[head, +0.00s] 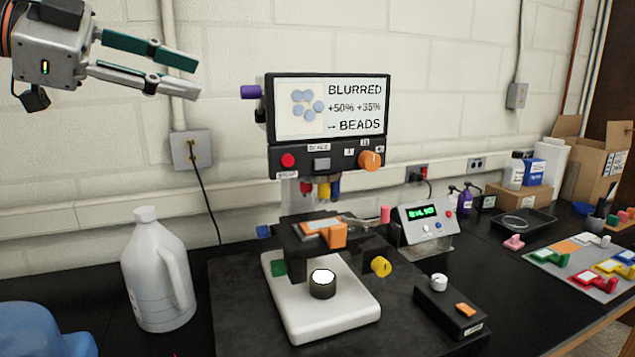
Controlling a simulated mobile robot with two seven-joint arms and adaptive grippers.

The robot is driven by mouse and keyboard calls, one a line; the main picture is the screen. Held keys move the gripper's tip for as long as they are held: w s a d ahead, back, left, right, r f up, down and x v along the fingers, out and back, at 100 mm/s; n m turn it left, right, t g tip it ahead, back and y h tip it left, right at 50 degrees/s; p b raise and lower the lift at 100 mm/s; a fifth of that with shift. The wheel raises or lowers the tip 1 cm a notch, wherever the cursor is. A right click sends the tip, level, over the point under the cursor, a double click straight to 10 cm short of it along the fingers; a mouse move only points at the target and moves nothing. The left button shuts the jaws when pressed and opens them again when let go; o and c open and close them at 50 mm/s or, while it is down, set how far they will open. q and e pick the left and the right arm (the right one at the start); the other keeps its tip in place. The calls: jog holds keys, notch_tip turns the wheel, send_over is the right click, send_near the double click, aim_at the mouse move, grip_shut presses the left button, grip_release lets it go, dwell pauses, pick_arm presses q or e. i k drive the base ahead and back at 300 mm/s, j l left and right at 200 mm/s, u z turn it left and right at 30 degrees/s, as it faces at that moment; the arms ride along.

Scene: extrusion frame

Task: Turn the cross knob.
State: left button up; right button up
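A microscope-like device with a white base (330,318) and a dark stage (292,240) stands on the black bench. Several coloured knobs show: an orange knob (370,160) on the screen housing, a purple knob (250,91) at its left side, a blue knob (263,231) left of the stage, a pink knob (385,214) right of it and a yellow knob (381,266) low on the right. I cannot tell which is the cross knob. My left gripper (198,79) is open and empty, up at the left, apart from the device. My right gripper is out of view.
A white jug (158,270) stands left of the device. A control box with a green display (429,223) and a small black box (450,308) with a white knob stand right. Further right are a black tray (519,223), cardboard boxes (590,170) and a mat with coloured parts.

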aim_at(379, 265)
jog(key=k+l, duration=0.25)
jog(key=k, duration=0.15)
jog(key=k+l, duration=0.25)
jog(key=k, duration=0.15)
jog(key=k+l, duration=0.25)
jog(key=k, duration=0.2)
